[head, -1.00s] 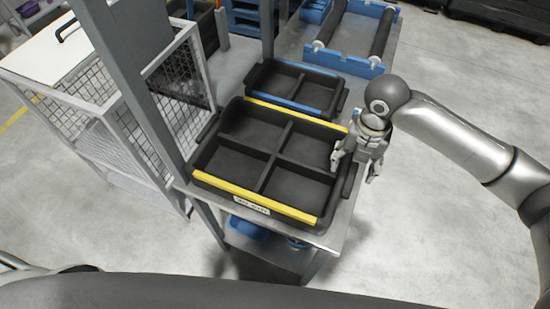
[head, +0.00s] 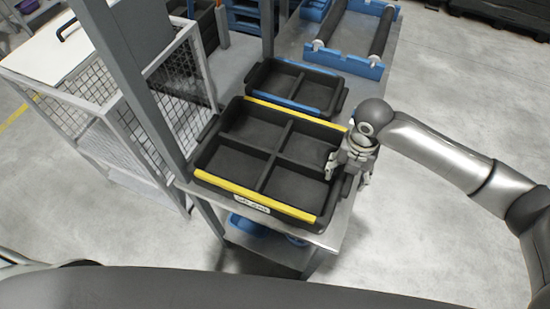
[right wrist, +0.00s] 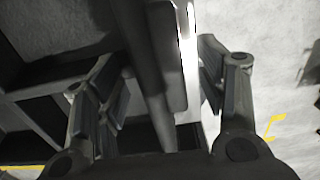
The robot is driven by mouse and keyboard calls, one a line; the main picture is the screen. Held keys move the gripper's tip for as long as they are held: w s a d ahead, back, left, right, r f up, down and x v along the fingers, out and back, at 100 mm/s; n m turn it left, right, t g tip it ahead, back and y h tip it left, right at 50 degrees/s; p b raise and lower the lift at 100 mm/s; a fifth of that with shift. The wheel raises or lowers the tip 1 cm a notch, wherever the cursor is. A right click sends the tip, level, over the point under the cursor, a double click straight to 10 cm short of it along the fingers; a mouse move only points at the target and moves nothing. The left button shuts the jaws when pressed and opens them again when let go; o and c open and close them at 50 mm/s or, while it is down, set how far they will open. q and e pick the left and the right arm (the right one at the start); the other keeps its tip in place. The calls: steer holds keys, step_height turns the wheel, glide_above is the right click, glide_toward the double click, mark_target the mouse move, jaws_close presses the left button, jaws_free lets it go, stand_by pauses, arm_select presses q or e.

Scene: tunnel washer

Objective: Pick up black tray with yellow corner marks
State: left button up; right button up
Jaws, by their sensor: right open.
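The black tray with yellow strips (head: 232,188) lies on the metal table in the head view, divided into several compartments, with a white label on its front side. My right gripper (head: 348,178) is open at the tray's right side, pointing down. In the right wrist view the tray's dark side wall (right wrist: 145,70) runs between the two open fingers (right wrist: 160,95), one finger over the inside of the tray and one outside it. I cannot tell whether either finger touches the wall. My left gripper is not in view.
A smaller black tray with blue strips (head: 295,86) sits just behind. A blue roller frame (head: 347,65) stands farther back on the metal table (head: 330,238). A grey post (head: 128,75) and a wire mesh cage (head: 180,82) stand close on the left. Open floor lies to the right.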

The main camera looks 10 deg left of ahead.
steer(key=shift+s+d+f, duration=0.1)
steer(key=shift+s+f, duration=0.05)
steer(key=shift+s, duration=0.05)
steer(key=c, duration=1.3)
